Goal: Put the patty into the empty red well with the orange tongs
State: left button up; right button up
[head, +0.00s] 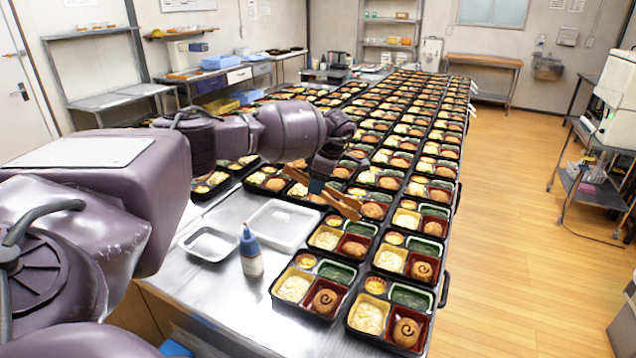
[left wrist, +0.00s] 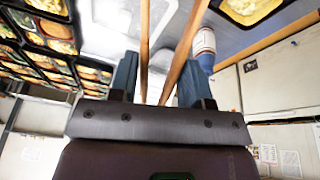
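My left gripper (head: 318,184) reaches over the near trays from the left, its blue fingers around the orange-brown wooden tongs (head: 343,203). In the left wrist view the tongs (left wrist: 186,62) stand between the fingers of my left gripper (left wrist: 156,80), their two arms spread apart. The tong ends point down and right in the head view, close to a brown patty (head: 373,210) in a tray. I cannot tell whether they touch it. Other patties, such as a swirl-marked one (head: 325,301), sit in red wells. I cannot make out an empty red well. My right gripper is not in view.
Black bento trays (head: 345,318) stand in long rows down the steel table. A blue-capped bottle (head: 251,252), a white tray (head: 283,226) and a small metal tray (head: 209,244) stand to the left of the near trays. Bare steel shows around them.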

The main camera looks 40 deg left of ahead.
pick_arm(q)
notch_tip(320, 180, up, 8)
jog(key=p, duration=0.3)
jog(key=shift+p, duration=0.4)
